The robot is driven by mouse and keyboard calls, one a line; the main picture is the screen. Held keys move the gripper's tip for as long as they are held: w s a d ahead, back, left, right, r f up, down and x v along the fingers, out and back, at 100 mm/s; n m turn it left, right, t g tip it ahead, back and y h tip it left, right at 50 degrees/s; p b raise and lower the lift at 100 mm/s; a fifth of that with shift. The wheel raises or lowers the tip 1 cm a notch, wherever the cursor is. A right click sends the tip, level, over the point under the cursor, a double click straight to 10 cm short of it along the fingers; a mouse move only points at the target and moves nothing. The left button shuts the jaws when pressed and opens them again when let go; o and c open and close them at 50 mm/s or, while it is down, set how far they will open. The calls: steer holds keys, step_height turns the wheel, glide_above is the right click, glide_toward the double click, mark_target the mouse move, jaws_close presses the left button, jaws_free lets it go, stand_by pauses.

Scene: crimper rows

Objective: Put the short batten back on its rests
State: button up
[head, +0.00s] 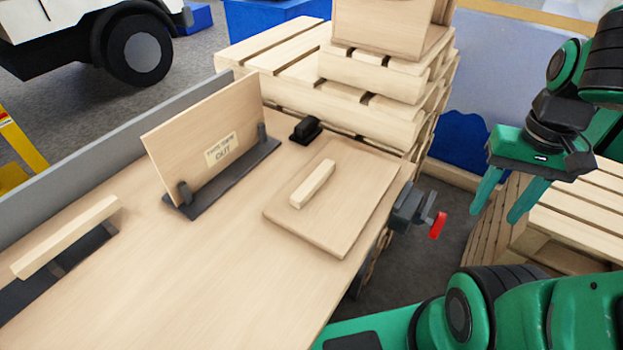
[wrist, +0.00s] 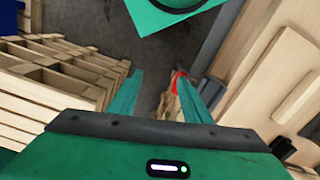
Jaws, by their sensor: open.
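A short pale batten (head: 313,184) lies on a flat wooden board (head: 335,226) on the right part of the workbench. A longer pale batten (head: 68,237) lies at the bench's left, on a dark base (head: 62,270) with supports that are partly hidden under it. I cannot tell which rests belong to the short batten. My gripper (head: 507,207) is open and empty, up to the right of the bench, beyond its edge and apart from both battens. Its two fingers (wrist: 157,102) also show in the wrist view with nothing between them.
A small black block (head: 305,130) is at the back. A vise with a red handle (head: 438,225) juts from the bench's right edge. Stacked pallets (head: 300,85) stand behind. The middle bench is clear.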

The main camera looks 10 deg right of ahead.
steer(key=n, duration=0.1)
step_height(320, 180, up, 4)
steer(key=n, duration=3.2)
glide_above(314, 178)
step_height(314, 178, down, 10)
steer(key=shift+f, duration=0.25)
jaws_close()
